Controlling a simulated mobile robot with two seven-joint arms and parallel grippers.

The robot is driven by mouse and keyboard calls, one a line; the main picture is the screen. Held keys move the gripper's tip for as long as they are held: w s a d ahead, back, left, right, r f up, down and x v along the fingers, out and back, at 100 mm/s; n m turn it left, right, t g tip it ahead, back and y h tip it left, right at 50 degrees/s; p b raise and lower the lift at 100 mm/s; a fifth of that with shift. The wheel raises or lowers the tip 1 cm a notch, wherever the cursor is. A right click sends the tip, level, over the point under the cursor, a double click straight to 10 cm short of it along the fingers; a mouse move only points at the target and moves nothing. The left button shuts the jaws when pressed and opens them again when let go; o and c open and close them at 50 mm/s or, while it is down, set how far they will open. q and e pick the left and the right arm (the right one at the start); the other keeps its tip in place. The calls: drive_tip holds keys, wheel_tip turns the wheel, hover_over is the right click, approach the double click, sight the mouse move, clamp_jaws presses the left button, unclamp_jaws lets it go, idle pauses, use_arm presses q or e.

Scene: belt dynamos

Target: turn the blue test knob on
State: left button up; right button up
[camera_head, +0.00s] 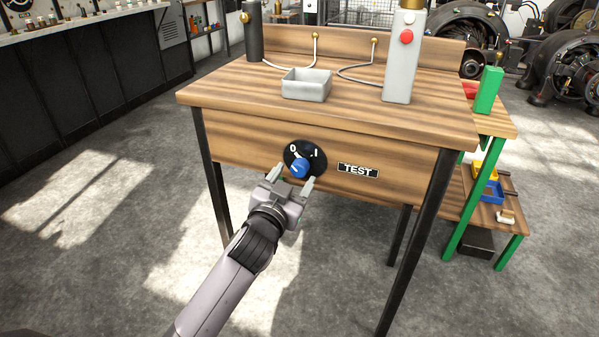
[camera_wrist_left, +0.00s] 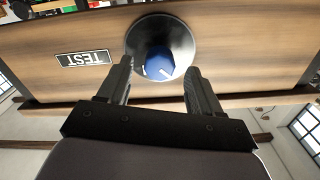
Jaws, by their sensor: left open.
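The blue test knob (camera_head: 299,168) sits on a round black dial plate (camera_head: 316,153) on the wooden table's front panel. The plate carries the marks 0 and I. The knob's white pointer line is toward the 0 at its upper left. A black TEST label (camera_head: 358,170) is to the right of the dial. My left gripper (camera_head: 292,182) is open just in front of the knob, one finger to each side. In the left wrist view the knob (camera_wrist_left: 160,64) shows upside down between and beyond the fingertips (camera_wrist_left: 158,72). I cannot tell whether they touch it. My right gripper is not in view.
The wooden table (camera_head: 230,98) holds a grey tray (camera_head: 306,85), a grey post with a red button (camera_head: 403,60) and a black cylinder (camera_head: 254,32). A green-legged shelf (camera_head: 462,215) stands at the right. The floor in front of the table is clear.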

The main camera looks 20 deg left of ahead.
sight(298, 172)
use_arm(q)
drive_tip(key=w, duration=0.3)
drive_tip(key=shift+w+d+b, duration=0.1)
drive_tip(key=shift+w+b, duration=0.2)
drive_tip(key=shift+w, duration=0.1)
drive_tip(key=c, duration=1.1)
drive_tip(key=shift+o, duration=0.2)
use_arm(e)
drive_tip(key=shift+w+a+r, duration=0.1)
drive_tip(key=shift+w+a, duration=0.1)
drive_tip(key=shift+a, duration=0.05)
